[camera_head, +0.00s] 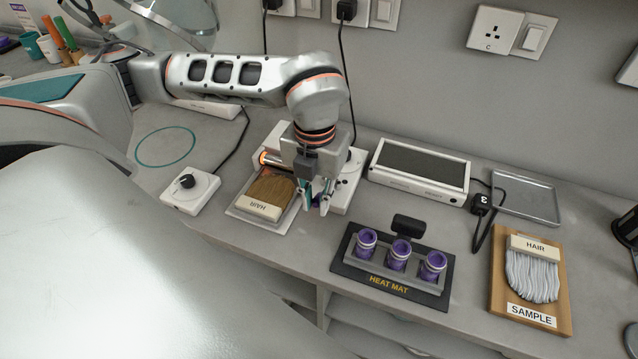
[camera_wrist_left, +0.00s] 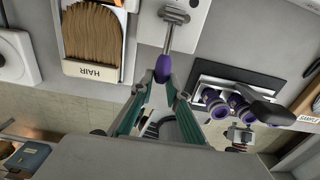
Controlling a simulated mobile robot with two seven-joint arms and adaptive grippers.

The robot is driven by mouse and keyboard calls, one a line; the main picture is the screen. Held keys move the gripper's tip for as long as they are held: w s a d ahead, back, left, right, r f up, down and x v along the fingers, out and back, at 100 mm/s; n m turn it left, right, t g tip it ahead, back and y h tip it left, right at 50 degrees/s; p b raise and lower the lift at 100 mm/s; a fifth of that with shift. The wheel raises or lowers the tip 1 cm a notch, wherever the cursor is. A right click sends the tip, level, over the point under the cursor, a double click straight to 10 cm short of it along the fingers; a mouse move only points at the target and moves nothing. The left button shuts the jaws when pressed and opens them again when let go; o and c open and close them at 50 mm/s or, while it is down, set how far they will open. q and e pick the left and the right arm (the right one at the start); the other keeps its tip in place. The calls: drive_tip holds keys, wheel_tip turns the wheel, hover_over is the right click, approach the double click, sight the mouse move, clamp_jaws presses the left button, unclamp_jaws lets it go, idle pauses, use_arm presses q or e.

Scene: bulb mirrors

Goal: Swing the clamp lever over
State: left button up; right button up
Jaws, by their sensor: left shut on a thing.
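The clamp lever is a metal bar (camera_wrist_left: 169,40) with a purple knob (camera_wrist_left: 163,66) at its near end, seen in the left wrist view. It rises from a white base plate (camera_wrist_left: 151,28). My left gripper (camera_wrist_left: 162,82) has its teal fingers closed around the knob. In the head view my left gripper (camera_head: 317,203) points down at the white device (camera_head: 347,192), and my arm and fingers hide most of the lever. My right gripper is in neither view.
A tray with brown hair and a HAIR label (camera_head: 262,207) lies left of the device. The heat mat (camera_head: 391,287) with purple-topped jars (camera_head: 400,254) is at the near right. A HAIR sample board (camera_head: 530,307) lies further right. A knob box (camera_head: 190,187) stands left.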

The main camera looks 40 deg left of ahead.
use_arm(q)
drive_tip(key=shift+s+f, duration=0.4)
drive_tip(key=shift+f, duration=0.1)
drive_tip(key=o, duration=0.9)
drive_tip(key=shift+w+r, duration=0.1)
drive_tip(key=shift+r, duration=0.1)
drive_tip(key=shift+o, duration=0.2)
drive_tip(key=shift+w+r+p, duration=0.1)
drive_tip(key=shift+r+p, duration=0.4)
drive_tip(key=shift+r, duration=0.35)
drive_tip(key=shift+r+p, duration=1.6)
drive_tip(key=shift+r, duration=1.1)
